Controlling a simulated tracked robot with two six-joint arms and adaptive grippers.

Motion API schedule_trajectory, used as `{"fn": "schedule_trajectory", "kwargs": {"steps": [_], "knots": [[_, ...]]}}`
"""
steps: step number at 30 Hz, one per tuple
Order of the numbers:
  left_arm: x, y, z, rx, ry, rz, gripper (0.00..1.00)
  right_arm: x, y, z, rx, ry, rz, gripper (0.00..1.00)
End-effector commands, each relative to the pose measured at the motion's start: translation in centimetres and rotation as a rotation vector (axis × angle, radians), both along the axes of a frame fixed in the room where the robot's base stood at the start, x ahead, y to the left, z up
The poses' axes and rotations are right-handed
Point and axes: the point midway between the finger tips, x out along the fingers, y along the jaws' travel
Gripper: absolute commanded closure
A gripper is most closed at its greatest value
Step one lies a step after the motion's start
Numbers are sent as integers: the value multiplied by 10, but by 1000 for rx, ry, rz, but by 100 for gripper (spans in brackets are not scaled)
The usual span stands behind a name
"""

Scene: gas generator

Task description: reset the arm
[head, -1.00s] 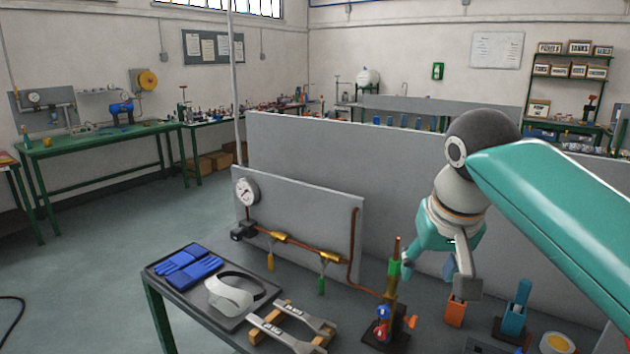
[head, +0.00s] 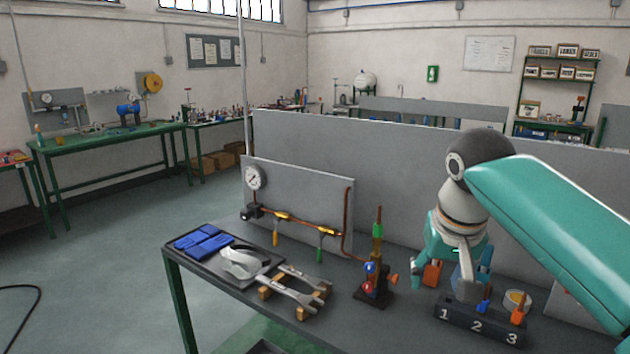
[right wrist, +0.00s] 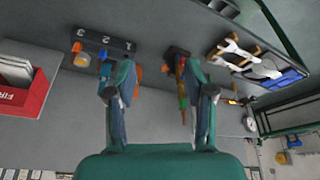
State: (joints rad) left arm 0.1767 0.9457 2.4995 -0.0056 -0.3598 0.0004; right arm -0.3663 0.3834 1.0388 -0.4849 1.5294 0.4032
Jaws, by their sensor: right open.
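My right arm comes in from the right in the head view. Its gripper (head: 442,276) points down over the right part of the grey bench (head: 335,300), with its fingers apart and nothing seen between them. In the right wrist view the open gripper (right wrist: 160,95) shows both fingers, with bench surface between and beyond them. The fingers partly hide an orange item (head: 432,273) and a blue item behind them in the head view. My left gripper is in no view.
A black block numbered 1, 2, 3 (head: 478,325) lies close below the gripper. A burner stand (head: 373,288) stands to its left, then wrenches (head: 292,290), a white visor (head: 245,262) and blue gloves (head: 204,240). A grey panel with gauge and copper pipe (head: 320,195) stands behind.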

Motion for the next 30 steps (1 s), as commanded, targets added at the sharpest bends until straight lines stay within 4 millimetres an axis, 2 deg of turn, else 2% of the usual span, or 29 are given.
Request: {"fn": "schedule_trajectory", "kwargs": {"steps": [3, 8, 11, 14, 17, 18, 20, 21, 24, 26, 27, 30], "knots": [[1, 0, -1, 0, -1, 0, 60, 6, -11, -32, -20, 72, -23, 47], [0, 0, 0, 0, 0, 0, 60, 5, -22, -82, -46, 195, -38, 47], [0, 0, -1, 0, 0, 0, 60, 2, -26, -122, -54, 283, -40, 47], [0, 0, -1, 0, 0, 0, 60, -5, -29, -174, -49, 378, -34, 47], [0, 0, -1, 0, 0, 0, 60, -19, -29, -241, -21, 483, -14, 47], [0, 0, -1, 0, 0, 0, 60, -28, -27, -271, -2, 524, -4, 47], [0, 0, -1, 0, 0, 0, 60, -45, -23, -314, 35, 577, 13, 47], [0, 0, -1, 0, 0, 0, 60, -58, -18, -341, 65, 609, 23, 47], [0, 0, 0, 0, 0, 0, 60, -100, -4, -405, 150, 675, 40, 47], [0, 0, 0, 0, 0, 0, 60, -129, 7, -438, 209, 703, 44, 47], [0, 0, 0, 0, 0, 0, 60, -151, 16, -458, 251, 717, 43, 47], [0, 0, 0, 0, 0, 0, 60, -206, 40, -498, 349, 723, 29, 47]]}}
